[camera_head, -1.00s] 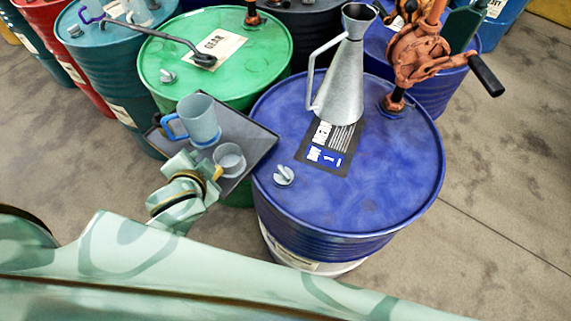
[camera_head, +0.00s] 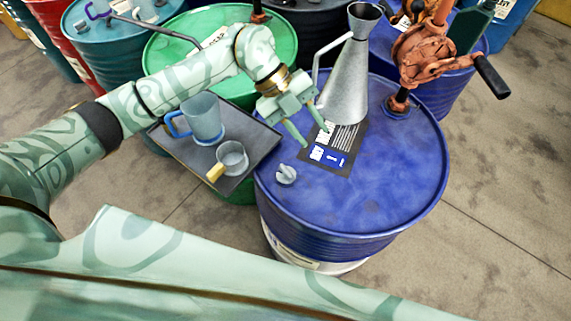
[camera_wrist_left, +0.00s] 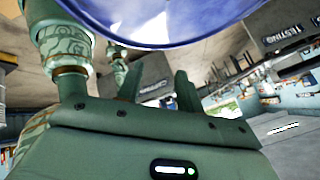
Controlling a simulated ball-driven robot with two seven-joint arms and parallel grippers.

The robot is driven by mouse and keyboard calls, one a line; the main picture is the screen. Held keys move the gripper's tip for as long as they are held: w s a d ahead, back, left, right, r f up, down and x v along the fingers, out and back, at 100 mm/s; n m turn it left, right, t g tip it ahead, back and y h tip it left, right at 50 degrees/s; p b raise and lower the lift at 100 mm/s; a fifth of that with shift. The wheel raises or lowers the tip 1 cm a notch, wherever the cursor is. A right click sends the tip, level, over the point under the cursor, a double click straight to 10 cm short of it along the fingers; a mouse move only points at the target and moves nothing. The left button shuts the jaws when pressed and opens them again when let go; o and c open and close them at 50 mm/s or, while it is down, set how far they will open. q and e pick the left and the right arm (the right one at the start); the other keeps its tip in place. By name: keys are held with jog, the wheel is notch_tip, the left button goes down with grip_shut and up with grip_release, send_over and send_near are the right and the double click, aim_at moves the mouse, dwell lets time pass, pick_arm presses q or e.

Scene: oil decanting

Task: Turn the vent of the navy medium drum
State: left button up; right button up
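The navy drum (camera_head: 380,200) stands upright at the middle right of the head view. Its vent (camera_head: 286,174), a small grey cap with a raised grip, sits near the left edge of the lid. My left gripper (camera_head: 315,136) hangs above the lid, up and to the right of the vent, beside the metal pouring can. Its two fingers are apart with nothing seen between them, and it does not touch the vent. In the left wrist view, the fingers (camera_wrist_left: 158,88) also stand apart, and the underside of a blue rounded shape fills the top. My right gripper is not in view.
A metal pouring can (camera_head: 346,85) and an orange hand pump (camera_head: 425,55) stand on or by the navy lid. A dark tray (camera_head: 240,178) with a grey-blue jug (camera_head: 203,118) and a small cup (camera_head: 232,157) lies left of the vent. A green drum (camera_head: 165,55) is behind.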

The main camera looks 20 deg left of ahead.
pick_arm(q)
jog(key=w+a+n+y, duration=0.2)
jog(key=a+n+y, duration=0.15)
jog(key=a, duration=0.55)
jog(key=y+b, duration=0.1)
send_near(287, 171)
jog(key=shift+g, duration=0.4)
jog(key=x, duration=0.8)
jog(key=shift+w+d+f, duration=0.1)
jog(key=shift+w+f, duration=0.2)
jog(key=shift+f, duration=0.1)
grip_shut()
